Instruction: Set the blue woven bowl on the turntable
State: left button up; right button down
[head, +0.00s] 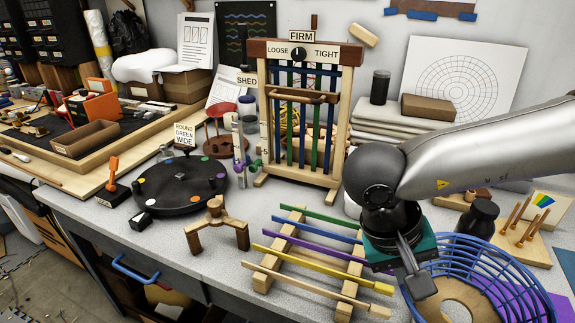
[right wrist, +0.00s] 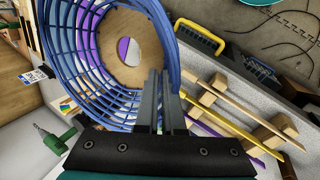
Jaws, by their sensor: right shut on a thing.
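The blue woven bowl (head: 468,258) is at the front right in the head view. It has open blue rings and staves around a wooden base with a hole. My right gripper (head: 417,284) is shut on the bowl's rim at its left side. The right wrist view shows the bowl (right wrist: 72,58) tilted in the picture, with the two fingers (right wrist: 162,98) close together at its rim. Whether the bowl touches the table is unclear. The turntable (head: 172,202) is a black round disc with coloured dots, left of centre, and its top carries a small dark central knob. My left gripper is not in view.
A wooden rack with coloured strips (head: 318,252) lies between bowl and turntable. A wooden three-legged stand (head: 217,228) is right of the turntable. A tall strip frame (head: 350,110) stands behind. A peg board (head: 525,245) and dark jar (head: 478,218) are near the bowl.

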aim_at(181, 178)
jog(key=i+j+u, duration=0.25)
jog(key=j, duration=0.25)
jog(key=i+j+u, duration=0.3)
jog(key=j, duration=0.2)
jog(key=i+j, duration=0.55)
jog(key=j, duration=0.25)
